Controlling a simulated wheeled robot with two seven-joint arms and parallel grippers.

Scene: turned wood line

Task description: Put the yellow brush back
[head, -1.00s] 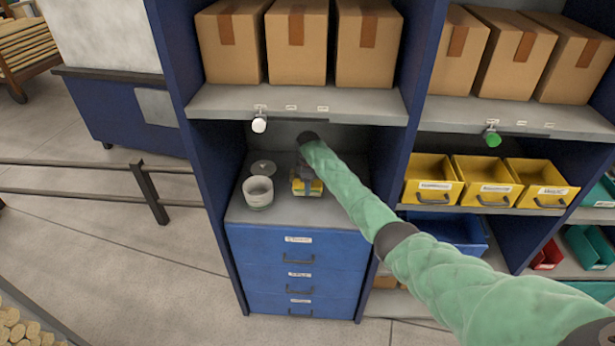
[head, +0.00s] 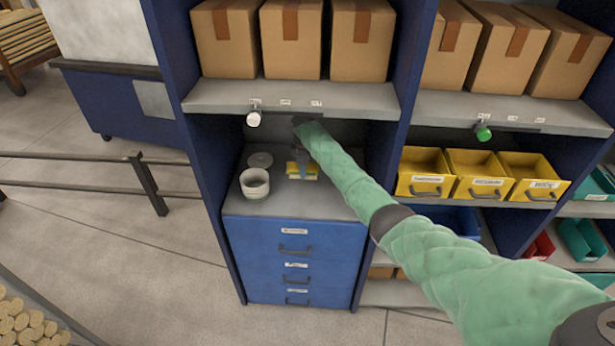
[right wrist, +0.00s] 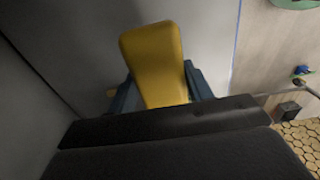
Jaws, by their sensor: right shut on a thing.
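The yellow brush (right wrist: 152,55) shows large in the right wrist view as a smooth yellow block between my blue fingers. My right gripper (right wrist: 160,88) is shut on it. In the head view my right gripper (head: 301,164) reaches into the blue shelf bay over the grey top of the drawer unit (head: 315,203). Yellow parts of the brush (head: 309,174) show at the fingers, just right of a white pot. My forearm hides part of the bay. I cannot tell whether the brush touches the grey top. My left gripper is out of view.
The open white pot (head: 255,184) stands close left of the gripper, with a round grey lid (head: 260,160) behind it. A shelf (head: 290,97) with cardboard boxes is above, a white knob (head: 253,120) under its edge. Yellow bins (head: 425,175) stand right, past a blue upright.

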